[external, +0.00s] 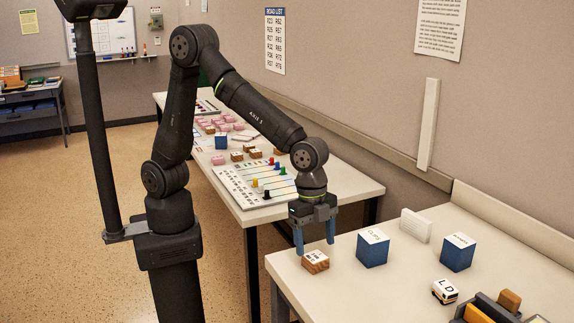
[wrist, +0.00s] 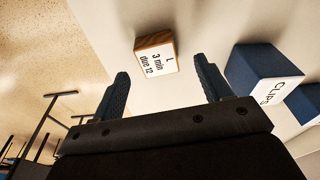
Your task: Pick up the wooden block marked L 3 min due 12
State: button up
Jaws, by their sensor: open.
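The wooden block (external: 315,262) lies flat near the left corner of the white table, its white label facing up. In the wrist view the block (wrist: 156,53) reads "L 3 min due 12". My gripper (external: 315,249) points down just above the block, with its blue fingers apart. In the wrist view my gripper (wrist: 163,82) is open and empty, and the block lies beyond the fingertips, between their lines. Nothing hides the label in the wrist view.
A blue box (external: 372,248) marked CLIPS stands right of the block, and another blue box (external: 457,251) is farther right. A small white van-like block (external: 445,291) marked "L D" sits near a dark tray (external: 490,309). A second table (external: 245,212) holds a board with coloured pegs.

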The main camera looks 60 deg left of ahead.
aim_at(315, 256)
jog(key=shift+s+d+f, duration=0.1)
jog(key=shift+d+f, duration=0.05)
jog(key=shift+f, duration=0.8)
jog(key=shift+d+f, duration=0.15)
jog(key=shift+f, duration=0.8)
jog(key=c, duration=1.1)
jog(key=shift+r, duration=0.15)
